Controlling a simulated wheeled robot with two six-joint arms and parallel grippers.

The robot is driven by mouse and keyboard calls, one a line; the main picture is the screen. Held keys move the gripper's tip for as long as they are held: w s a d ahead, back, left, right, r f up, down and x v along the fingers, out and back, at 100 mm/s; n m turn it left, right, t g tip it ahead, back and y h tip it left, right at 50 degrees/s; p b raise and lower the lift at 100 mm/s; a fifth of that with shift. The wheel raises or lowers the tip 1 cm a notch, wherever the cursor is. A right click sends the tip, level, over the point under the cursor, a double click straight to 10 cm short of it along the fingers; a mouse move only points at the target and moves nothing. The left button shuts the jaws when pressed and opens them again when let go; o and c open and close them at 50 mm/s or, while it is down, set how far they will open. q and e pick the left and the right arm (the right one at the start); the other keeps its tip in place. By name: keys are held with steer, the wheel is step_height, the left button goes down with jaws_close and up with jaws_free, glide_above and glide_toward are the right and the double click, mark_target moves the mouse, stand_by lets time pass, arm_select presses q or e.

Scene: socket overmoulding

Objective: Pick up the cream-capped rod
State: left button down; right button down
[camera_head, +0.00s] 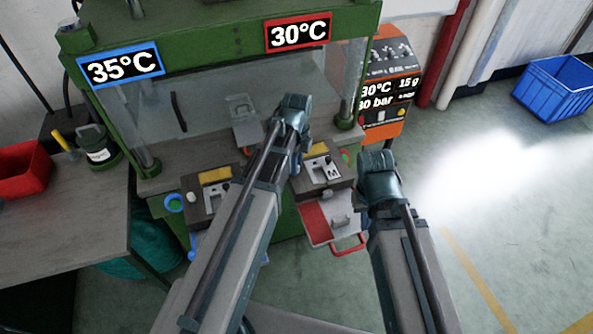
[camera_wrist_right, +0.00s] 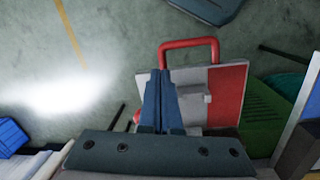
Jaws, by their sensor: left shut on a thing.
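My left gripper (camera_head: 293,106) is over the press bed in the head view, in front of the clear panel. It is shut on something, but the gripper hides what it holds. I cannot make out a cream-capped rod for certain. A small cream knob (camera_head: 191,197) shows at the left block on the machine's front. My right gripper (camera_head: 377,163) is right of the machine in the head view. In the right wrist view its two fingers (camera_wrist_right: 160,78) are together with nothing visible between them.
The green press (camera_head: 200,38) carries 35°C and 30°C signs. A red-and-white tray (camera_head: 314,218) with a red handle juts out at its front, below the right block (camera_head: 322,172). A grey bench (camera_head: 60,215) with a red bin (camera_head: 22,170) stands left.

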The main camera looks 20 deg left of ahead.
stand_by(0.3)
